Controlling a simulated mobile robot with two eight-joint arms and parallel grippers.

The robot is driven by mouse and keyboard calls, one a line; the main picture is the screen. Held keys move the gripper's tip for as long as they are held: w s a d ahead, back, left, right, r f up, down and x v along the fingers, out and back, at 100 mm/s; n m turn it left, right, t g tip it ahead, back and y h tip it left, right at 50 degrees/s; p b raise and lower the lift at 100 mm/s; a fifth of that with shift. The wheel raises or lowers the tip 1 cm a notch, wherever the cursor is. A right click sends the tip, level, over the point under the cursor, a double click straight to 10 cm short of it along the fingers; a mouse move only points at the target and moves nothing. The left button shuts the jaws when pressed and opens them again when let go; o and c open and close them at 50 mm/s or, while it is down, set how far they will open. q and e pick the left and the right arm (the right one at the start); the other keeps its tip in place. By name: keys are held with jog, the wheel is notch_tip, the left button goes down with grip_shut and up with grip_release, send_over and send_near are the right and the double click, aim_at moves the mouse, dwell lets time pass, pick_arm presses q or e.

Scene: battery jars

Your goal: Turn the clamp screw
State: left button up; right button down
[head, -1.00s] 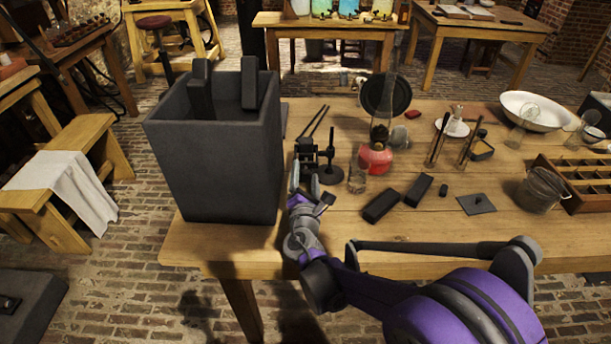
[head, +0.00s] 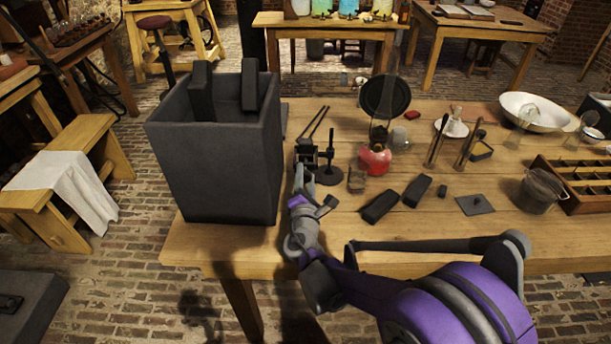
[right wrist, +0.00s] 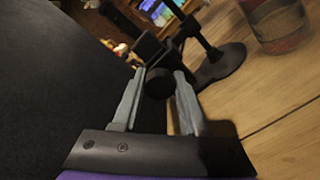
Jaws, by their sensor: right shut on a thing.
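The dark clamp (head: 307,152) stands on the wooden table just right of the big dark box. In the right wrist view its round dark screw head (right wrist: 158,84) sits between the two grey fingers of my right gripper (right wrist: 157,88). The gripper is shut on the screw head. In the head view my right gripper (head: 301,180) reaches the clamp from the near side, and the screw itself is hidden there. My left gripper is not in view.
The tall dark box (head: 215,165) stands close on the left of my right arm. A dark stand with a round base (head: 329,175), a glass (head: 357,180) and a red-based lamp (head: 375,160) stand to the right. Two dark blocks (head: 380,206) lie nearer the front.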

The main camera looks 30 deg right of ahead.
jog(key=shift+c, duration=2.2)
grip_release()
jog(key=shift+s+a, duration=0.1)
jog(key=v, duration=1)
jog(key=shift+s+a+p, duration=0.1)
jog(key=shift+s+p, duration=0.2)
jog(key=shift+p, duration=0.05)
